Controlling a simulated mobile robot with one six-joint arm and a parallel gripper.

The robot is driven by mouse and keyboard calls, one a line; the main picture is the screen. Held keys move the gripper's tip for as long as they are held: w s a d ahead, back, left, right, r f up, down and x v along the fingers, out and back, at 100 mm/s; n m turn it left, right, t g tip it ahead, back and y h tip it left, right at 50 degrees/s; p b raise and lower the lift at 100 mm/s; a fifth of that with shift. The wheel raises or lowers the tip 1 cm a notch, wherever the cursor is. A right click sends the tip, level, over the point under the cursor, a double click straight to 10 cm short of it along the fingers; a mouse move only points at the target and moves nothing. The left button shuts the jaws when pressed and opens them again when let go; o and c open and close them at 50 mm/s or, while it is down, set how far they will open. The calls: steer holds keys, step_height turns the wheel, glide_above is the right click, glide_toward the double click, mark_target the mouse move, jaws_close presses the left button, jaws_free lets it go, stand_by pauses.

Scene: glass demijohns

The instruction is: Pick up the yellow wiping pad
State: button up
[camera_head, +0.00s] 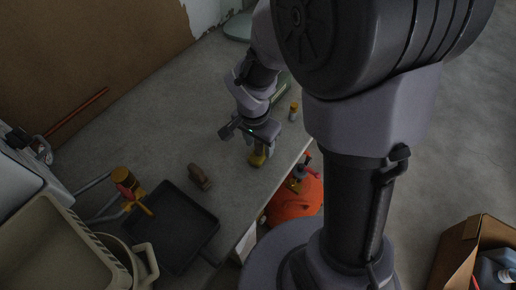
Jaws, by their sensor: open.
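The fingers and wrist hide part of the pad. I cannot tell whether the fingers touch it or stand just above it.
A brown block (200,177) and a black tray (168,232) lie to the left. A small yellow-capped bottle (293,112) stands to the right. An orange object (296,200) sits below the worktop edge. A cardboard box (458,250) is on the floor.

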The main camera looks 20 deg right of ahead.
jaws_close()
steer(key=shift+r, duration=0.3)
step_height(320, 180, up, 4)
steer(key=shift+f+p, duration=0.2)
steer(key=shift+p, duration=0.75)
steer(key=s+d+r+b, duration=0.1)
steer(key=s+d+b, duration=0.2)
steer(key=s+d, duration=0.6)
steer(key=s, duration=0.4)
steer(key=shift+d+b, duration=0.25)
steer(key=shift+b, duration=0.05)
